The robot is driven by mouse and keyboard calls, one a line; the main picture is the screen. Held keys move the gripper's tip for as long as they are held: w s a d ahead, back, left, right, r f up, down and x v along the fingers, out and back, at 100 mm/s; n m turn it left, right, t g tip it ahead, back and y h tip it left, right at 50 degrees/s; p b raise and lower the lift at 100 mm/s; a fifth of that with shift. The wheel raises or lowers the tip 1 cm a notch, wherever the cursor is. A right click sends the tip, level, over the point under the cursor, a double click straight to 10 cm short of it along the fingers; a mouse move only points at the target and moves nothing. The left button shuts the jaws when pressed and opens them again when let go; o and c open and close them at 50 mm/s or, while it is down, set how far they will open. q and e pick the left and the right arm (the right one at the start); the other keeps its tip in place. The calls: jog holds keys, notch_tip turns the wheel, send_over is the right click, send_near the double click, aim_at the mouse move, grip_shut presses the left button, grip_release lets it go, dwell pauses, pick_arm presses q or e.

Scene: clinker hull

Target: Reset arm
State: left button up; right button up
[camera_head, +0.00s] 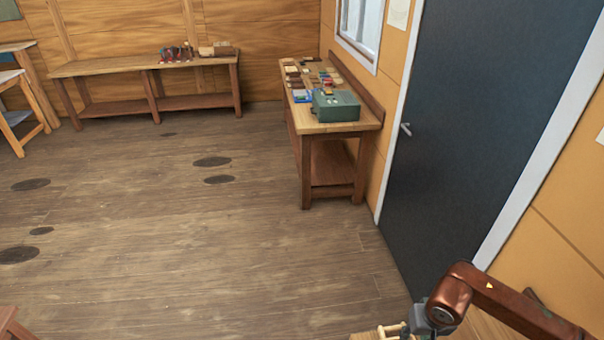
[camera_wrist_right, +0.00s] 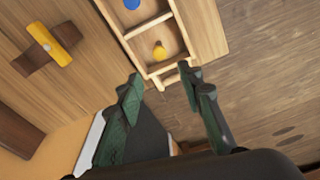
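My right arm (camera_head: 500,300) comes in at the bottom right of the head view, copper-brown, with a grey wrist part at its end. In the right wrist view my right gripper (camera_wrist_right: 164,82) has its two dark green fingers spread apart, with nothing held between them. Just beyond the fingertips is the pale wooden handle (camera_wrist_right: 181,75) of an open drawer (camera_wrist_right: 147,25). I cannot tell whether a finger touches the handle. The drawer holds a blue item (camera_wrist_right: 132,3) and a yellow item (camera_wrist_right: 160,52) in separate compartments. My left arm and gripper are not in view.
A dark door (camera_head: 480,130) stands on the right. A bench (camera_head: 370,122) with a green box (camera_head: 336,106) and a long bench (camera_head: 130,66) stand farther off. The middle floor is clear.

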jog(key=f, duration=0.8)
jog(key=w+f+p, duration=0.1)
jog(key=f, duration=0.3)
notch_tip(320, 180, up, 4)
jog(key=shift+s+d+f, duration=0.1)
jog(key=shift+f, duration=0.05)
jog(key=s+a+r+p, duration=0.4)
jog(key=s+r, duration=0.6)
jog(key=s, duration=0.3)
jog(key=w+a+f+b, duration=0.1)
jog(key=w+a+b, duration=0.2)
jog(key=w, duration=0.4)
jog(key=w+a+f+n+b, duration=0.1)
jog(key=w+a+b, duration=0.3)
jog(key=w+b, duration=0.2)
jog(key=shift+w+a+f, duration=0.25)
jog(key=shift+w+f, duration=0.05)
jog(key=shift+w, duration=0.8)
